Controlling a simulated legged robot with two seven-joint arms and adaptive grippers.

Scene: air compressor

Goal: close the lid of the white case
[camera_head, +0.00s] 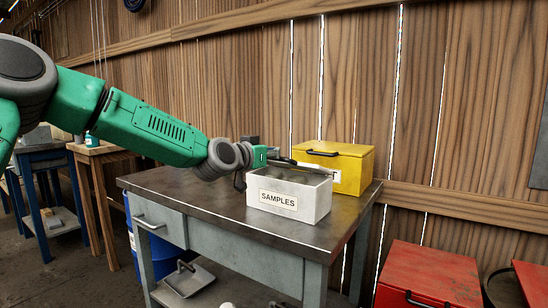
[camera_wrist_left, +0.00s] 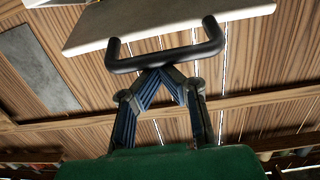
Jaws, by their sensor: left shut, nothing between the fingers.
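The white case (camera_head: 290,202), labelled SAMPLES, stands on the workbench. In the left wrist view, a pale lid panel (camera_wrist_left: 180,22) with a black bar handle (camera_wrist_left: 165,58) fills the top. My left gripper (camera_head: 290,162) reaches in from the left over the top of the case. Its blue fingers (camera_wrist_left: 165,72) are shut and empty, with their tips at the handle; I cannot tell whether they touch it. The gripper hides part of the case top in the head view, so the lid's angle is unclear. My right gripper is not in view.
A yellow box (camera_head: 355,170) with a black handle stands close behind the case. The dark workbench top (camera_head: 200,197) is clear left of the case. Red boxes (camera_head: 430,272) stand at the lower right. A plank wall (camera_head: 240,90) rises behind.

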